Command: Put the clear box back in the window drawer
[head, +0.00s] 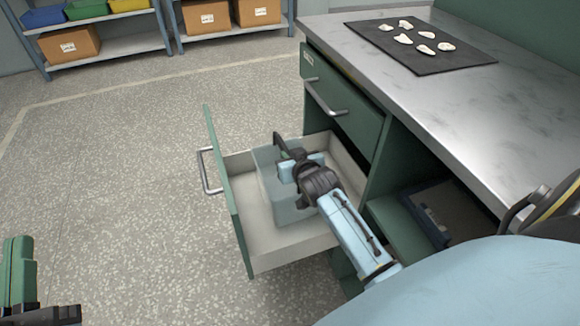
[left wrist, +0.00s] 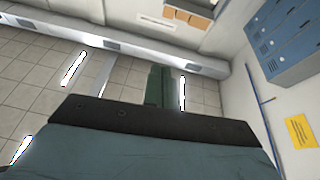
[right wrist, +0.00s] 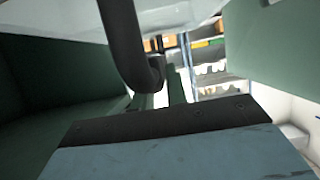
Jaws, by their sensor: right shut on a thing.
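The clear box (head: 288,207), bluish and see-through, stands inside the open lower drawer (head: 240,168) of the green desk in the head view. My right gripper (head: 291,171) is over it, shut on its upper part. The hand covers much of the box, and I cannot tell whether its base rests on the drawer floor. The right wrist view shows dark fingers (right wrist: 162,88), but no clear view of the box. My left gripper is cut off at the lower left of the head view; its fingers (left wrist: 158,88) show close together in the left wrist view.
An upper drawer (head: 345,107) is shut above the open one. The metal desktop (head: 470,90) carries a black mat (head: 440,60) with several pale pieces. A dark blue item (head: 428,222) lies in the cubby. Shelves with boxes stand behind. The floor to the left is clear.

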